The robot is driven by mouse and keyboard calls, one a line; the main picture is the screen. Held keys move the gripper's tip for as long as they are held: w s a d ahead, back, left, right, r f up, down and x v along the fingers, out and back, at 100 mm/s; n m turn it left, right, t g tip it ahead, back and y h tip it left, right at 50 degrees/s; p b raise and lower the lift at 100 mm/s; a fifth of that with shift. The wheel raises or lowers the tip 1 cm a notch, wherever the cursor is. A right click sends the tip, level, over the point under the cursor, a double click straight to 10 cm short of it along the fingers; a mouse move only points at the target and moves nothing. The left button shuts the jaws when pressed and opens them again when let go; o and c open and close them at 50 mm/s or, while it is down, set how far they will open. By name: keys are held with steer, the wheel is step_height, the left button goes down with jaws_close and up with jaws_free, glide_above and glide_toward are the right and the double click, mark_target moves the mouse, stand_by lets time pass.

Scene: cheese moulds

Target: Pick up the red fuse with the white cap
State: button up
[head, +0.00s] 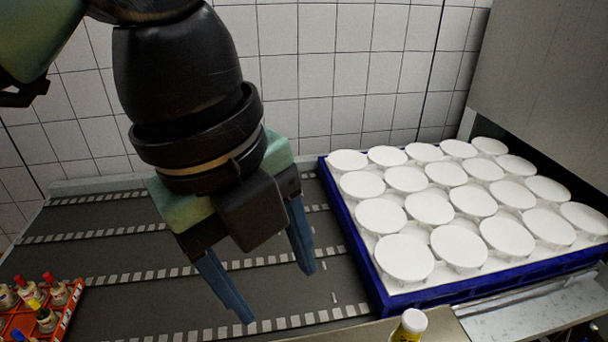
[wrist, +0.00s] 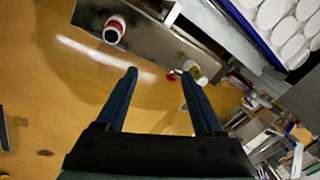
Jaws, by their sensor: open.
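A red cylinder with a white end (wrist: 114,28), matching the red fuse with the white cap, shows in the upper left of the wrist view on a dark grey surface. It does not show in the head view. My gripper (head: 278,295) hangs over the dark belt in the head view, its two blue fingers apart with nothing between them. In the wrist view the open fingers (wrist: 159,72) point up the picture, and the red cylinder lies beyond and left of their tips, apart from them.
A yellow bottle with a white cap (head: 407,326) stands at the bottom of the head view; it also shows in the wrist view (wrist: 195,73). A blue tray (head: 352,240) of white round moulds (head: 404,258) is at right. An orange crate (head: 70,312) of small bottles is lower left.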

steer(key=a, duration=0.2)
steer(key=s+a+f+n+y, duration=0.1)
steer(key=a, duration=0.1)
steer(key=s+a+n+g+y, duration=0.1)
steer(key=a, duration=0.1)
steer(key=shift+f, duration=0.15)
step_height(320, 180, down, 7)
steer(key=b, duration=0.4)
steer(key=shift+w, duration=0.1)
steer(key=f, duration=0.1)
steer(key=f+b, duration=0.1)
steer(key=f, duration=0.1)
steer(key=f+b, duration=0.1)
steer(key=shift+s+f, duration=0.15)
steer(key=shift+s, duration=0.25)
steer(key=shift+f, duration=0.4)
steer(key=shift+c, duration=0.2)
jaws_close()
